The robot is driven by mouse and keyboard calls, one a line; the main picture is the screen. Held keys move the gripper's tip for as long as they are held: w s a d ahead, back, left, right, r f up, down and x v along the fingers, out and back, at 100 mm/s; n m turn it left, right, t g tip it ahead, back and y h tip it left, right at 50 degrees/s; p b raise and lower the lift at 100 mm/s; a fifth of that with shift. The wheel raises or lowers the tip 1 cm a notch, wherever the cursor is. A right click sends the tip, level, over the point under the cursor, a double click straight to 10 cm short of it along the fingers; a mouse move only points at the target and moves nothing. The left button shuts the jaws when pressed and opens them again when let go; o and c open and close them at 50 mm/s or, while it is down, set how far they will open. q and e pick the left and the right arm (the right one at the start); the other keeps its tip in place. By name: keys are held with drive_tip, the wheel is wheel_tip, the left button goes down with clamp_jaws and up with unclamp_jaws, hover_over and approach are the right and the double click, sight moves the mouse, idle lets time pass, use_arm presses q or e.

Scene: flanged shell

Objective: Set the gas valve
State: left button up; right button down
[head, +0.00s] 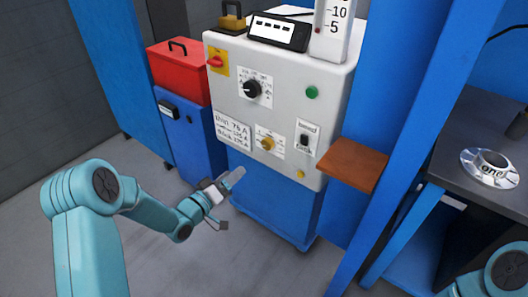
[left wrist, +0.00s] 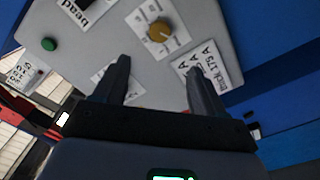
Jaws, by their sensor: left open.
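A brass-coloured knob (head: 267,143) sits on a small white scale plate low on the front of the light grey machine panel (head: 222,88). It is the likeliest gas valve, but its lettering is too small to read. The knob also shows at the top of the left wrist view (left wrist: 159,31), beyond the fingertips. My left gripper (head: 235,178) is open and empty, below and left of the knob and apart from it. Its two dark fingers (left wrist: 158,70) stand spread in the left wrist view. My right gripper is out of view.
A black dial (head: 253,89), a red-handled switch (head: 215,62), a toggle switch (head: 304,140) and a green button (head: 312,92) share the panel. A brown shelf (head: 350,164) juts out at right. A flanged part (head: 490,167) lies on the dark table.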

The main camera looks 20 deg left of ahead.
sight(266, 146)
use_arm(q)
drive_tip(key=b+x, duration=0.1)
drive_tip(key=x, duration=1.5)
drive_tip(key=shift+b, duration=0.3)
drive_tip(key=c, duration=1.1)
